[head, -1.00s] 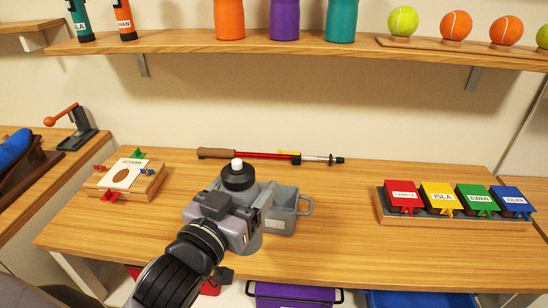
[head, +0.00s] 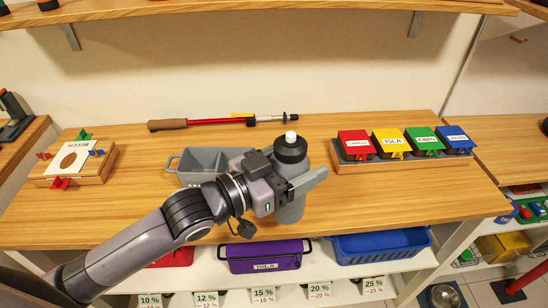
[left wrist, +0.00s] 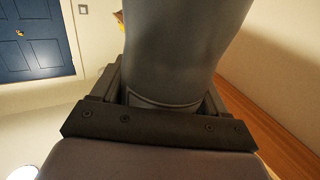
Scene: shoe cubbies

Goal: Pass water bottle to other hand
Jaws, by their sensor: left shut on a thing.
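The water bottle (head: 293,206) is grey with a black cap and a white spout, and it stands upright in front of the table in the head view. My left gripper (head: 300,186) is shut on the bottle around its body. In the left wrist view the grey bottle (left wrist: 185,45) fills the middle, between the fingers of my left gripper (left wrist: 165,100). My right gripper is not in view.
A grey caddy (head: 204,162) sits on the wooden table (head: 130,210) behind my left arm. A red trekking pole (head: 215,121) lies at the back. Coloured boxes (head: 395,142) stand in a row at right. A purple bin (head: 265,257) and a blue bin (head: 380,244) are below.

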